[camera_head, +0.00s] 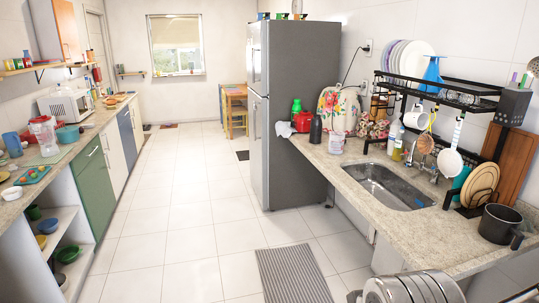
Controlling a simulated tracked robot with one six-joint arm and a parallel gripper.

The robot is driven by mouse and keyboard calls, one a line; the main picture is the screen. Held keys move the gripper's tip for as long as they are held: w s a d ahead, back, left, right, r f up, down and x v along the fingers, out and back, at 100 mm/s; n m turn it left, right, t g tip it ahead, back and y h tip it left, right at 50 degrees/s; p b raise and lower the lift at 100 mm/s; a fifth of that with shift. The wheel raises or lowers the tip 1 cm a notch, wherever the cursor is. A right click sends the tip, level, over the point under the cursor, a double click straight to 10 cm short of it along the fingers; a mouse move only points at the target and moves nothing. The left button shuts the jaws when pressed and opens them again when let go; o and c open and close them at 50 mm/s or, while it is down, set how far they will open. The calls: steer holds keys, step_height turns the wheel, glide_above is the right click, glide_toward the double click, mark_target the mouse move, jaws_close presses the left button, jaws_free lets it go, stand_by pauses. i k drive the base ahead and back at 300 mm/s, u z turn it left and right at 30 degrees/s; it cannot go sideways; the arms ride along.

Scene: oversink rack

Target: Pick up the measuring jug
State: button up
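I cannot tell for sure which vessel is the measuring jug. A blue, tapering vessel (432,73), perhaps a jug or a funnel, stands on the black oversink rack (440,93). A dark grey, round vessel (499,224) with a side handle stands on the right counter, near its right end. My gripper does not show in the head view.
The right counter (350,181) holds a steel sink (385,187), with hanging utensils and round boards (481,184) behind it. A ribbed silver object (412,289) is at the bottom edge. A grey fridge (302,110) stands beyond. The tiled floor (180,215) is mostly clear, with a striped mat (297,275).

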mark_target(336, 141)
steer(key=i, duration=2.15)
steer(key=z, duration=0.15)
steer(key=i, duration=1.8)
steer(key=z, duration=0.15)
